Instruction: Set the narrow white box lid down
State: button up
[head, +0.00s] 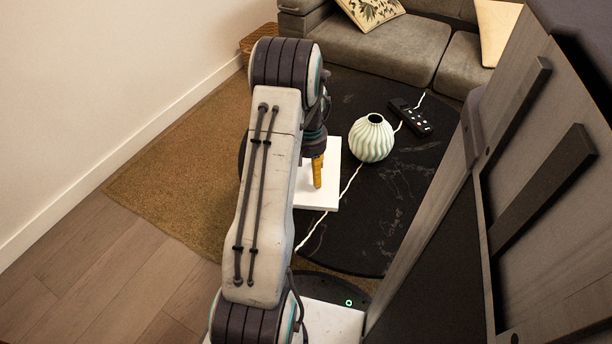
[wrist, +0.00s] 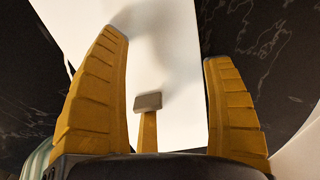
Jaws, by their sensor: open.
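The narrow white box lid (head: 328,194) appears to lie flat on the black marble table (head: 392,210), left of the vase; my arm hides its left part. In the wrist view the white lid (wrist: 178,75) spreads flat beneath and between my fingers. My gripper (head: 318,172) points down over the lid. Its yellow fingers (wrist: 165,55) are spread apart with nothing visibly clamped between them. Whether the fingertips touch the lid cannot be told.
A ribbed pale green vase (head: 371,140) stands just right of the lid. A black power strip (head: 410,117) lies behind it, and a white cord (head: 350,185) crosses the table. A grey sofa (head: 385,50) stands behind. The table's front right is clear.

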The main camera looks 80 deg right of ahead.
jog(key=shift+c, duration=0.3)
grip_shut()
dwell(0.4)
